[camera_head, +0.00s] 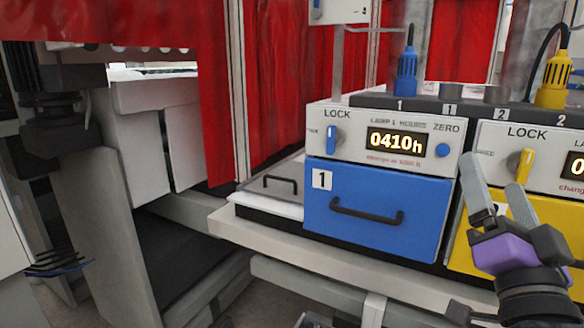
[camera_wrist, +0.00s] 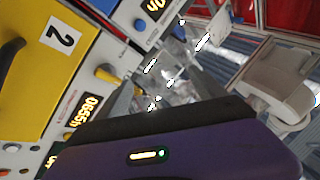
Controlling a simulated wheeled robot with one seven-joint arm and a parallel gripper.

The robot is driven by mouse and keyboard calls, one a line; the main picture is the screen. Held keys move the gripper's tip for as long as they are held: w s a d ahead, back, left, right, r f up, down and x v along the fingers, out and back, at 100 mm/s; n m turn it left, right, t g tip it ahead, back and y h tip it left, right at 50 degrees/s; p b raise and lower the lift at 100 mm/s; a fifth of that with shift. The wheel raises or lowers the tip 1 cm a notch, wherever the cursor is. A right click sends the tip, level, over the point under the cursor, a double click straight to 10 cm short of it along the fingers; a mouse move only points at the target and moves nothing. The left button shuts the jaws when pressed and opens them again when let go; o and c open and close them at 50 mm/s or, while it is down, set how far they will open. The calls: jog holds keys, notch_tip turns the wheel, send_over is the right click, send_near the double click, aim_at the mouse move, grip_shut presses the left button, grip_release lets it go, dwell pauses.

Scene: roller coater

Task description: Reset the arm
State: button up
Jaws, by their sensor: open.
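My gripper (camera_head: 495,180), with two grey fingers and a purple body, is raised at the right of the head view. Its fingers are apart with nothing between them. It is in front of the yellow number 2 unit (camera_head: 486,234) and hides part of it. The blue number 1 drawer (camera_head: 375,228) is left of the gripper and looks shut. In the wrist view my purple gripper body fills the bottom, and the yellow drawer (camera_wrist: 45,88) with its dark handle is at the left, tilted in the picture.
Unit 1 has a blue lock knob (camera_head: 332,139), a display (camera_head: 395,142) reading 0410h and a blue zero button (camera_head: 442,150). Blue (camera_head: 406,76) and yellow (camera_head: 555,82) plugs stand on top. Red curtains (camera_head: 285,75) hang behind. A pale ledge (camera_head: 350,262) runs below the drawers.

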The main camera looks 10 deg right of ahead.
jog(key=s+a+f+n+y, duration=0.4)
jog(key=s+f+n, duration=0.1)
jog(key=f, duration=0.4)
jog(key=s+a+f+n+y, duration=0.4)
jog(key=s+f+n, duration=0.1)
jog(key=f, duration=0.5)
jog(key=s+a+f+g, duration=0.2)
jog(key=s+f+g, duration=0.1)
jog(key=s+f, duration=0.5)
jog(key=s+a+f+g, duration=0.1)
jog(key=s+f+g, duration=0.3)
jog(key=s+f, duration=0.4)
jog(key=s, duration=0.7)
jog(key=shift+a+f, duration=0.35)
jog(key=shift+a, duration=0.05)
